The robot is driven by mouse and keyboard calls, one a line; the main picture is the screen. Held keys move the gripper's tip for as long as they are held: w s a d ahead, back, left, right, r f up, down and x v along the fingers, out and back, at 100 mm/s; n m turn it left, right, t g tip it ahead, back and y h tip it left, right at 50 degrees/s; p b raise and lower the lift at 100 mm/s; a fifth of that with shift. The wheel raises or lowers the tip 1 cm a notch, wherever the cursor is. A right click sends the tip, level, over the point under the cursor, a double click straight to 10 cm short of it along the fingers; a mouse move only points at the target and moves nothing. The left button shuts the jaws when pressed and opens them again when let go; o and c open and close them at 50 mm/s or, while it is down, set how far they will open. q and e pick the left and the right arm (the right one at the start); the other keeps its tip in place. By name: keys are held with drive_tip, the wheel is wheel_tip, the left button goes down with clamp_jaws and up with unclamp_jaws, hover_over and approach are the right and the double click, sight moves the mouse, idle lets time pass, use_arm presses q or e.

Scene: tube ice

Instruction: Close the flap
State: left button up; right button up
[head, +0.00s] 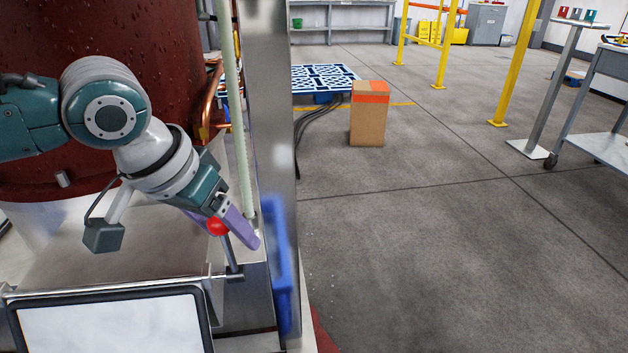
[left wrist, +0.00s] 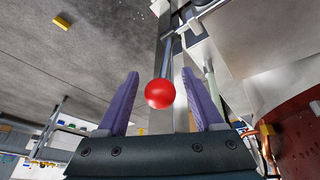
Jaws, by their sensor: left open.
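A red ball knob (head: 217,226) sits on the end of a short metal lever (head: 231,254) on the metal machine. My left gripper (head: 232,232), with purple fingers, is open at the knob. In the left wrist view the knob (left wrist: 160,93) shows between the two spread fingers (left wrist: 160,76), with gaps at both sides. The lever (left wrist: 168,58) runs away from it toward the machine. I cannot clearly make out the flap itself. My right gripper is not in view.
A blue bin (head: 281,265) stands beside the metal post (head: 268,110). A framed panel (head: 110,325) is in front, and a dark red tank (head: 165,60) rises behind the arm. A cardboard box (head: 368,120) stands on the floor.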

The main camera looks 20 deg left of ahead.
use_arm(q)
drive_tip(key=shift+w+f, duration=0.3)
drive_tip(key=shift+f, duration=0.35)
clamp_jaws()
idle(1.0)
